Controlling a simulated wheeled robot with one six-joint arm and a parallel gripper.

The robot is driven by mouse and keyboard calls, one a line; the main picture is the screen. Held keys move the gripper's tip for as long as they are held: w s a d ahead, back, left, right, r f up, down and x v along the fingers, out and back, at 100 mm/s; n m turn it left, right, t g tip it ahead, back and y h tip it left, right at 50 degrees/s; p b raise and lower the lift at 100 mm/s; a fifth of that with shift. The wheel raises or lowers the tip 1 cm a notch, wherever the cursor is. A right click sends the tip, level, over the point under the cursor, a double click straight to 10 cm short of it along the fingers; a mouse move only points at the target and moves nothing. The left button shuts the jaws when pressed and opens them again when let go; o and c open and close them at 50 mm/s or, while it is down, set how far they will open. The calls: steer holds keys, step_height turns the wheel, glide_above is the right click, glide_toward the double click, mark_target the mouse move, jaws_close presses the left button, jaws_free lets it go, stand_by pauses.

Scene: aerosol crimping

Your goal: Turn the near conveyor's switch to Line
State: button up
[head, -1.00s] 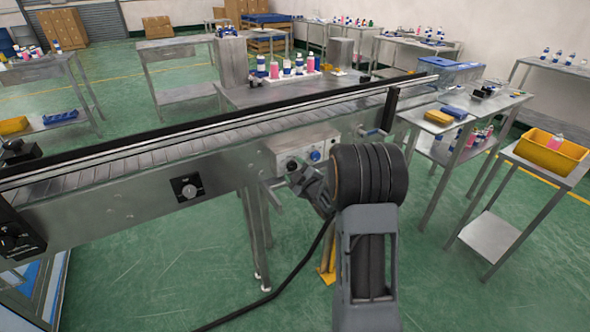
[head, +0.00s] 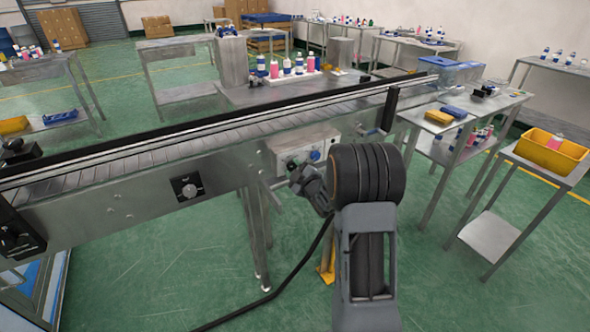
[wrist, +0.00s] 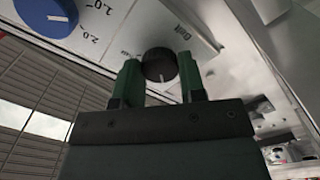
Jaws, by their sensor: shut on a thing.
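The near conveyor's switch is a black round knob (wrist: 158,65) with a white mark, on a pale panel in the wrist view. My gripper (wrist: 157,82) has its two green fingers on either side of the knob and is shut on it. A printed word like "Bulk" (wrist: 186,38) stands by the knob; other lettering is partly hidden or too small to read. In the head view the control box (head: 292,147) is on the conveyor's near side, with my gripper (head: 294,176) in front of it, hiding the switch.
A blue knob (wrist: 47,14) with a printed number scale sits beside the switch on the same panel. The conveyor (head: 140,165) runs across the head view. Another dark dial (head: 188,188) is on its side. A steel stand with a yellow bin (head: 545,155) is at the right.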

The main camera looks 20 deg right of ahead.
steer(key=shift+f+m+b, duration=0.15)
steer(key=shift+m+b, duration=0.55)
steer(key=shift+m, duration=0.2)
steer(key=m+b, duration=0.1)
steer(key=m, duration=0.1)
steer(key=shift+m, duration=0.3)
steer(key=shift+m+b, duration=0.3)
steer(key=shift+m, duration=2.3)
steer(key=o, duration=0.9)
